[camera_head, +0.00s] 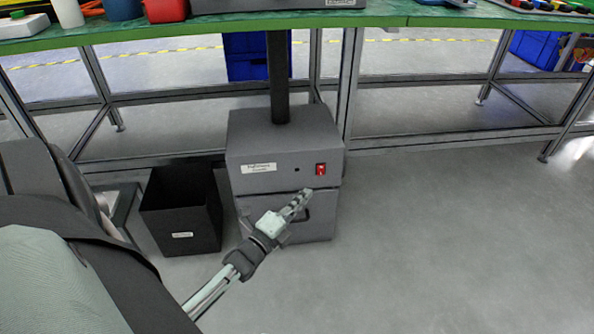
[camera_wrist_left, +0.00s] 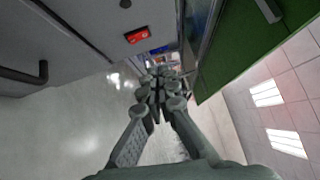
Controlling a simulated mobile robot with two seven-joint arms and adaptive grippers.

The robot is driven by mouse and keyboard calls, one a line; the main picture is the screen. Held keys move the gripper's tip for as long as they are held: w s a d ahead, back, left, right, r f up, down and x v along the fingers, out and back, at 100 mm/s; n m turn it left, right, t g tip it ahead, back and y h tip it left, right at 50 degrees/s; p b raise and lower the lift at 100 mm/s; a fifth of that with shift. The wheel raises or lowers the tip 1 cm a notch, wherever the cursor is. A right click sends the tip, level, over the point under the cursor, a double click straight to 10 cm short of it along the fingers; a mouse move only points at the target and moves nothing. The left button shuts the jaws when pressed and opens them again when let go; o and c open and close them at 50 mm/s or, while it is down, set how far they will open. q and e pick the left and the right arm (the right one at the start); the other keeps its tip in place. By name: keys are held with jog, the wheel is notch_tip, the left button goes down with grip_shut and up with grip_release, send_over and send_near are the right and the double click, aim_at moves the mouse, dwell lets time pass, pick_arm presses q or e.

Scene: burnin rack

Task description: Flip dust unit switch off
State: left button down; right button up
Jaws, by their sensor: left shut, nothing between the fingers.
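The dust unit (camera_head: 284,143) is a grey box under the green workbench, with a dark pipe rising from its top. Its red switch (camera_head: 320,169) is on the right of the front panel, beside a small dark spot. In the left wrist view the red switch (camera_wrist_left: 137,35) shows at the upper left of the fingers. My left gripper (camera_head: 303,196) is shut and empty, in front of the unit, a little below and left of the switch in the head view. It appears apart from the switch. My right gripper is in neither view.
A black open bin (camera_head: 181,213) stands on the floor left of the dust unit. The green workbench (camera_head: 400,15) spans above, on metal legs. A blue crate (camera_head: 247,55) is behind the unit. The floor (camera_head: 450,240) to the right is clear.

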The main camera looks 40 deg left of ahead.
pick_arm(q)
jog(key=shift+s+d+r, duration=0.1)
jog(key=shift+s, duration=1.3)
